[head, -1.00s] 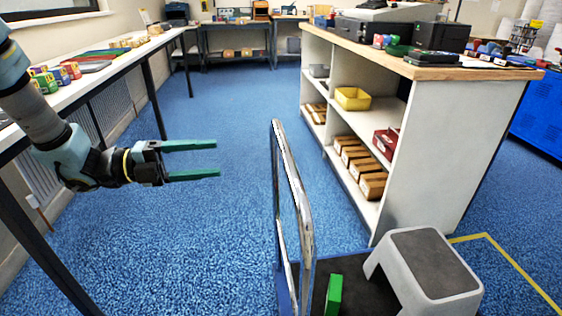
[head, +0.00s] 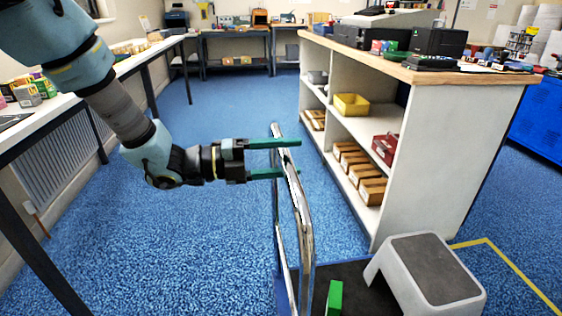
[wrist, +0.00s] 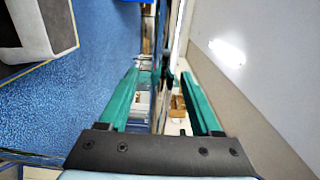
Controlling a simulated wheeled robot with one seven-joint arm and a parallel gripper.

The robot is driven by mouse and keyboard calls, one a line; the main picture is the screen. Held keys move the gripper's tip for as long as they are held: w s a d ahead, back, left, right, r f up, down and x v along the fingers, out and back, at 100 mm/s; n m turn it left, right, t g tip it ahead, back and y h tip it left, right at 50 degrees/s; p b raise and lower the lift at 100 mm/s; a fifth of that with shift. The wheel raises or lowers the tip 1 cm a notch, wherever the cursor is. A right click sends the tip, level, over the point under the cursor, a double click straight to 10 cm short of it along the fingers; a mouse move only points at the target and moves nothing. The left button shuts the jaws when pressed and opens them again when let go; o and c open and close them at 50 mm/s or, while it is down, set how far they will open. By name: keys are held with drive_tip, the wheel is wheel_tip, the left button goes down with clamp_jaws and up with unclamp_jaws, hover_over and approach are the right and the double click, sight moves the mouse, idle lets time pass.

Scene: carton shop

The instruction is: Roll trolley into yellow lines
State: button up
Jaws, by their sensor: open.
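The trolley has an upright metal handle (head: 290,195) and a dark deck (head: 349,268) low in the head view. A green block (head: 334,297) is on the deck. A white step stool (head: 425,278) with a grey top stands at the deck's right; I cannot tell whether it rests on it. Yellow lines (head: 515,270) mark the floor behind and right of the stool. My gripper (head: 292,158) is open at the top of the handle, one finger above the other in the picture, overlapping the bar. In the wrist view the open fingers (wrist: 162,85) have a thin bar between them.
A white shelf unit (head: 425,165) with a wooden top stands just beyond the trolley, holding cartons, a yellow bin (head: 351,104) and a red bin (head: 386,148). A long bench (head: 60,110) runs along the left wall. Blue floor (head: 190,235) left of the trolley is clear.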

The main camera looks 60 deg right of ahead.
drive_tip(key=shift+s, duration=0.1)
drive_tip(key=c, duration=1)
clamp_jaws()
drive_tip(key=shift+f, duration=0.15)
